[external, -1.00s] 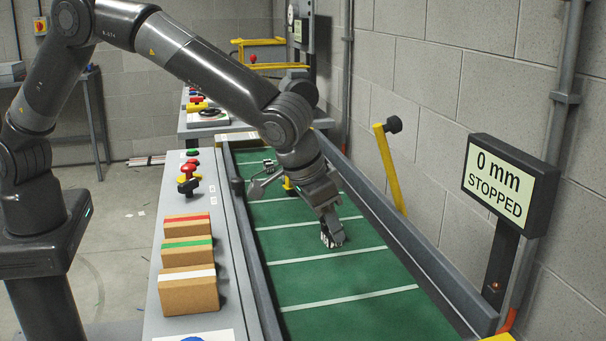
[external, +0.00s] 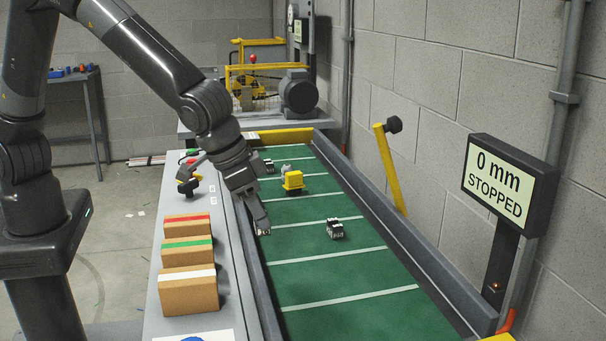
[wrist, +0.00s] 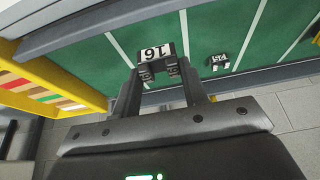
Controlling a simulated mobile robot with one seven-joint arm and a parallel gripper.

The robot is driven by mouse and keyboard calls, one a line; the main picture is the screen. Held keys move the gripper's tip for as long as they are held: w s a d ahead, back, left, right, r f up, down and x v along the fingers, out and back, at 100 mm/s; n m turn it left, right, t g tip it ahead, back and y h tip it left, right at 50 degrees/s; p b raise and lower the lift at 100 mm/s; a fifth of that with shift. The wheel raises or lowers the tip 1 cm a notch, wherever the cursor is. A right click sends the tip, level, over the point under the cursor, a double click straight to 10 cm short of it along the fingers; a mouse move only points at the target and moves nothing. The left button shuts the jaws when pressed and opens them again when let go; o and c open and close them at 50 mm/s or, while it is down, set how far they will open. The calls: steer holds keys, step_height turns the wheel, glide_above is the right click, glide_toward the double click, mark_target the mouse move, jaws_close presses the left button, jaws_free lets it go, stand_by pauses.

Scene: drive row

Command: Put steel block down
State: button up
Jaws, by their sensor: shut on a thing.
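My gripper (external: 262,230) is over the left edge of the green belt (external: 345,290), fingers pointing down. In the wrist view its two fingertips (wrist: 157,74) are shut on a small steel block (wrist: 154,52) with a white top face and black digits. The gap between this block and the belt is hard to judge. A second steel block (external: 335,229) with a white-marked top stands on the belt to the right of my gripper; a similar labelled block (wrist: 217,61) shows in the wrist view. Another dark block (external: 268,165) is farther up the belt.
A yellow device (external: 293,181) stands on the belt. Cartons with red, green and white stripes (external: 188,289) line the grey ledge at left. A yellow lever (external: 389,165) and a display reading 0 mm STOPPED (external: 506,182) are at right. The near belt is clear.

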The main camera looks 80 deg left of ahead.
steer(key=w+a+f, duration=0.4)
steer(key=w, duration=0.1)
steer(key=w+a+f, duration=0.2)
steer(key=w+a, duration=0.1)
steer(key=shift+w+f, duration=0.15)
steer(key=shift+f, duration=2.05)
steer(key=shift+f, duration=0.2)
steer(key=o, duration=1.1)
steer(key=shift+o, duration=0.2)
